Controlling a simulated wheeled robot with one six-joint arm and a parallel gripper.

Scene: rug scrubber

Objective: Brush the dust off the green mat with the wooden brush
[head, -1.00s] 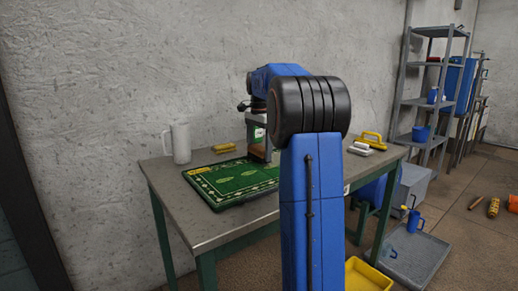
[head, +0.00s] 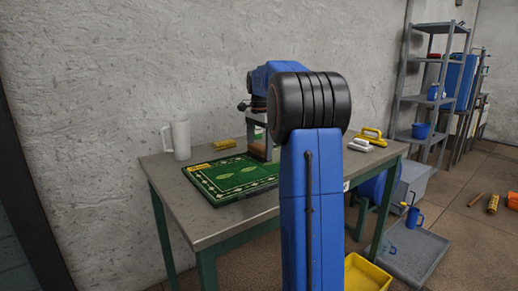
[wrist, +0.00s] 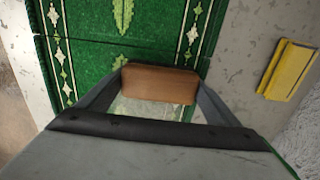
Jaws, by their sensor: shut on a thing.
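The green mat (head: 235,184) with pale patterned borders lies flat on the grey table. It also fills the upper left of the wrist view (wrist: 150,57). My gripper (wrist: 152,85) is shut on the wooden brush (wrist: 160,84), a brown block between its two fingers. In the head view the brush (head: 258,153) is over the far right part of the mat. I cannot tell whether its underside touches the mat. A pale patch shows on the mat between my fingers in the wrist view; I cannot tell if it is dust.
A yellow block (head: 224,145) lies on the table (head: 190,205) behind the mat. A pale jug (head: 180,139) stands at the back left. A white-and-yellow tool (head: 367,140) lies at the right. The wall is close behind. A yellow tray (head: 366,274) is on the floor.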

